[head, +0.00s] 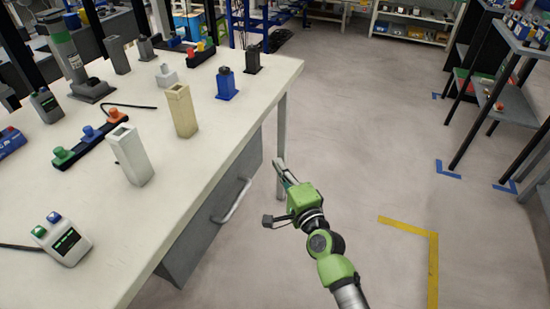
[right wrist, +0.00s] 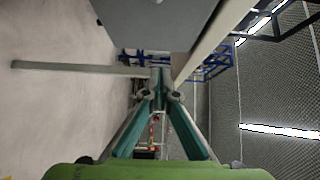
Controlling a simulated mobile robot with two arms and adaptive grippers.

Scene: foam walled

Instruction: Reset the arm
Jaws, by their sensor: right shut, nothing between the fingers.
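My right gripper (head: 281,172) is beside the right edge of the white table, over the open floor and near the table leg. In the right wrist view its two fingers (right wrist: 160,85) meet at the tips, so it is shut, with nothing held. The green right arm comes in from the bottom of the head view. My left gripper does not show in the head view.
On the white table (head: 220,118) stand a white holder (head: 130,155), a beige one (head: 181,110), a blue one (head: 226,84) and several button boxes. A grey drawer (head: 215,205) with a handle is below. Floor (head: 370,120) to the right is clear; dark shelving (head: 500,90) stands far right.

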